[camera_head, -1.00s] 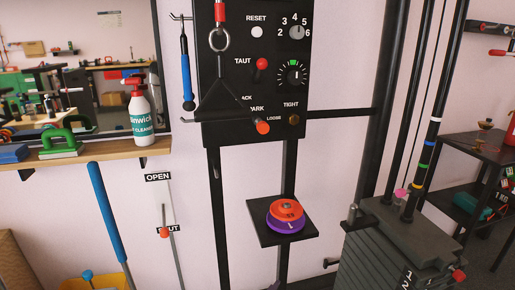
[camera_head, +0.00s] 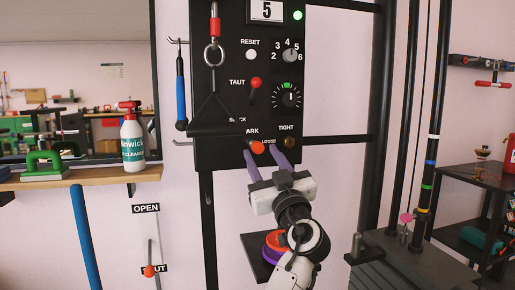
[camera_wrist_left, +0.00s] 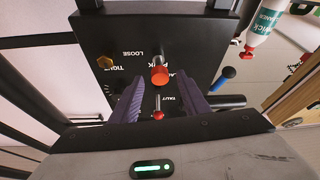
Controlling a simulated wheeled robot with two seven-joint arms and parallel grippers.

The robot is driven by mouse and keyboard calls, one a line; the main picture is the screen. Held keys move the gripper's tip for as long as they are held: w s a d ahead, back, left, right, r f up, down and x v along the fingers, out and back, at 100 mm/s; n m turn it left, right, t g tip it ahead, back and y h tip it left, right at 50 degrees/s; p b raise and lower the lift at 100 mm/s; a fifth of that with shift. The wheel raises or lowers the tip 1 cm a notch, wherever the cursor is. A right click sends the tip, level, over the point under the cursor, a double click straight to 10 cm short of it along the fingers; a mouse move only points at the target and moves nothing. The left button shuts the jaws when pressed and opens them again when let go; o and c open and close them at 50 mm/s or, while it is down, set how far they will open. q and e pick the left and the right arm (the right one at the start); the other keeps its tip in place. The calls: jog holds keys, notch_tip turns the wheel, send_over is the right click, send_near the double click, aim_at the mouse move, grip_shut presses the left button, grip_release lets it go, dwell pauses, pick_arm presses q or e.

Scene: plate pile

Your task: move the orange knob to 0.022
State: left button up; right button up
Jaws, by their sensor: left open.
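The orange knob (camera_head: 257,147) sticks out at the lower edge of the black panel (camera_head: 222,155), beside the partly hidden PARK label. In the left wrist view the orange knob (camera_wrist_left: 159,77) shows its round end on a short stem. My left gripper (camera_head: 264,153) is open, with its purple fingers pointing up at the panel's lower edge. In the left wrist view my left gripper (camera_wrist_left: 160,82) has one finger on each side of the knob's line, with gaps visible; I cannot tell how deep the knob lies between them. My right gripper is not in view.
A red-tipped lever (camera_head: 256,83), a dial (camera_head: 287,95) and a brass knob (camera_head: 289,143) are on the panel. A second orange-tipped lever (camera_head: 149,271) stands at SHUT on the wall. An orange disc (camera_head: 275,240) lies partly behind my arm.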

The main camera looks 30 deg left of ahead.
aim_at(258, 150)
pick_arm(q)
jog(key=shift+x, duration=2.15)
grip_shut()
jog(key=shift+a, duration=0.1)
